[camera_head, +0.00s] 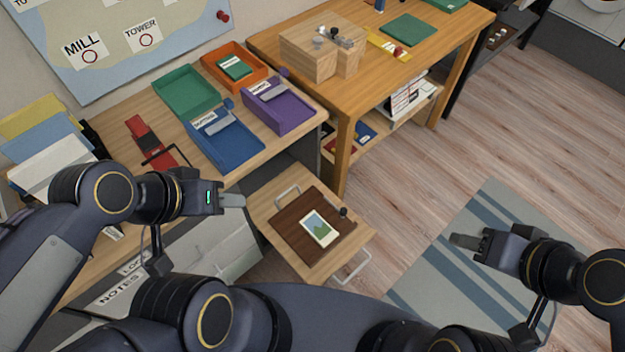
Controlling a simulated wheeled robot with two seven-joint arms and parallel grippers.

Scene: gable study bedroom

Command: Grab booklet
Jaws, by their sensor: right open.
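Several flat items could be the booklet, and I cannot tell which one it is. A small green booklet-like item with a white label (234,67) lies in the orange tray (212,56). A plain green flat item (407,29) lies on the wooden desk. A card with a landscape picture (319,228) lies on a dark brown board. My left gripper (236,201) hangs in front of the side table, left of the brown board, seen side-on with nothing visible in it. My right gripper (463,241) is open and empty above the striped rug, right of the brown board.
The brown board (285,232) lies on a low wooden stand with metal handles (353,268). Green (186,93), blue (238,147) and purple (290,106) trays stand on the side table. A wooden box (308,58) stands on the desk. The floor at right is open.

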